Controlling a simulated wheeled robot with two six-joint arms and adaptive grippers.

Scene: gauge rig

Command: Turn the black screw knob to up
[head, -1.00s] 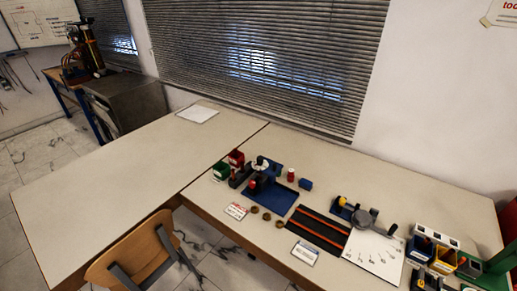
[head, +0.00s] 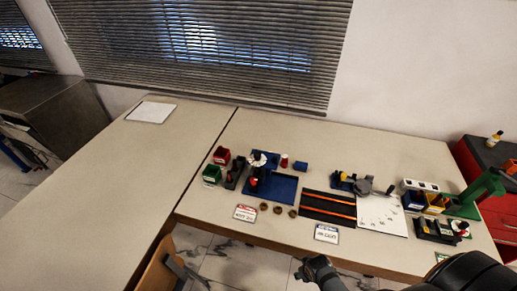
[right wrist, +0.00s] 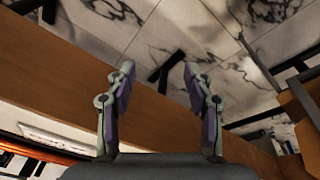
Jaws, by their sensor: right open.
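A grey round device (head: 365,184) sits on a blue base toward the right part of the table in the head view. A small black knob-like part (head: 390,189) stands at its right side; I cannot tell for sure that it is the screw knob, nor which way it points. My right gripper (head: 312,268) is low at the front edge of the table, well short of the device. In the right wrist view the right gripper (right wrist: 158,70) is open and empty, with floor and a brown table edge beyond its fingers. My left gripper is out of view.
A black mat with orange stripes (head: 328,207) and a white sheet (head: 382,215) lie near the device. A blue tray (head: 272,188), small bins (head: 221,155) and several brown rings (head: 278,209) are left of them. A green stand (head: 484,192) is at right. A chair (head: 158,262) stands in front.

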